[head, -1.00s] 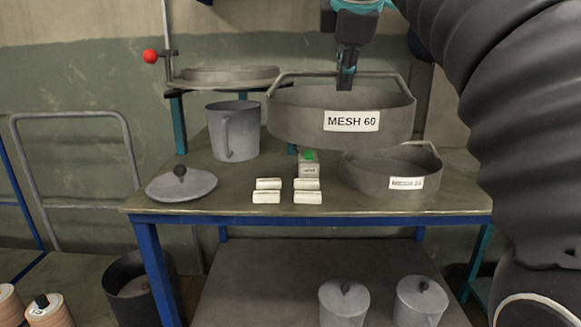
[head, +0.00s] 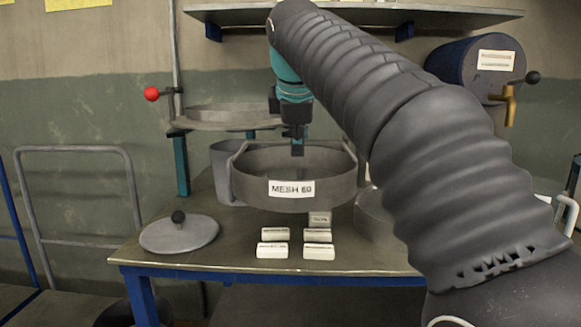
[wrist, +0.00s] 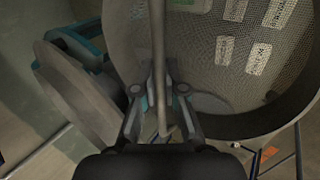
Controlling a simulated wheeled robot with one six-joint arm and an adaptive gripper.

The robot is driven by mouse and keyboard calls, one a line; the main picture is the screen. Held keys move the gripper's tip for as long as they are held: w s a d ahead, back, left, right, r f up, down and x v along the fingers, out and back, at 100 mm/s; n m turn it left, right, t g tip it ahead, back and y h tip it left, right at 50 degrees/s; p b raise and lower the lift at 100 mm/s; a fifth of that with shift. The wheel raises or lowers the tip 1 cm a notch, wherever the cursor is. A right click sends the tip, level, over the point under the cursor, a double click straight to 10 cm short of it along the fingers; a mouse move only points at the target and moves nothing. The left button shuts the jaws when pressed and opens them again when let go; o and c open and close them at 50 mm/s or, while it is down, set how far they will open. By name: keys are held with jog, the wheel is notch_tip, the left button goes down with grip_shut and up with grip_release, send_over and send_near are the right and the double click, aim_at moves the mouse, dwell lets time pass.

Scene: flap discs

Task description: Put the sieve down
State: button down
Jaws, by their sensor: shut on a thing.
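The sieve (head: 255,187), a round grey pan labelled MESH 60, hangs level above the back of the table (head: 180,260). My gripper (head: 297,147) is shut on the sieve's bail handle. In the wrist view the handle bar runs between the fingers of my gripper (wrist: 160,105), and the sieve's mesh (wrist: 205,65) shows beyond it, with white blocks visible through it. A second round sieve (head: 372,213) sits on the table at right, mostly hidden behind my arm. A round stand with a ring top (head: 225,117) is at the back left.
A grey jug (head: 223,170) stands behind the sieve, partly hidden. A lid with a black knob (head: 180,235) lies at front left. Several small white labelled blocks (head: 273,250) are in front of the sieve. A blue drum with a tap (head: 465,70) and a shelf (head: 340,16) are at the back.

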jog(key=shift+w+a+f, duration=0.2)
jog(key=shift+a+f, duration=0.1)
jog(key=shift+a, duration=0.15)
jog(key=shift+f+b, duration=0.75)
jog(key=shift+f, duration=1.15)
jog(key=shift+f, duration=0.2)
jog(key=c, duration=1.2)
grip_release()
jog(key=shift+c, duration=0.2)
jog(key=shift+s+r, duration=0.2)
jog(key=shift+r, duration=0.3)
jog(key=p+v, duration=0.2)
jog(key=v, duration=0.9)
jog(key=shift+r, duration=0.1)
